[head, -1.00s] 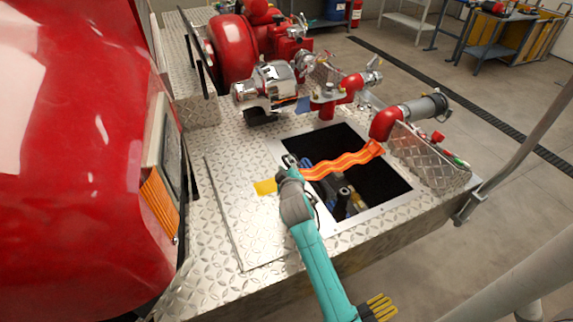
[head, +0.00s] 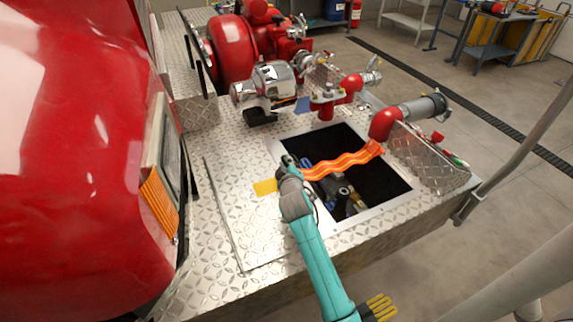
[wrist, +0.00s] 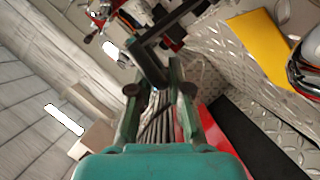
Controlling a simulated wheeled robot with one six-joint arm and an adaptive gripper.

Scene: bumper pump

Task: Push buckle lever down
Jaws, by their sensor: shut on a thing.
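An orange strap (head: 345,162) with yellow wavy stripes runs across the dark square opening, from the red pipe elbow to my gripper. A short yellow strap end (head: 265,187) lies on the plate left of my gripper. My gripper (head: 287,163) is at the left edge of the opening, where the strap ends. In the wrist view, my gripper (wrist: 161,92) is shut on a dark, angular metal part, apparently the buckle lever (wrist: 152,66). The gripper hides most of the buckle in the head view. The lever's exact angle is hard to tell.
The dark opening (head: 372,187) in the diamond-plate deck (head: 235,215) lies right of my gripper. A chrome-and-red pump (head: 272,78) stands behind. A red pipe elbow (head: 385,124) is at the opening's far right. A large red body (head: 70,170) fills the left side.

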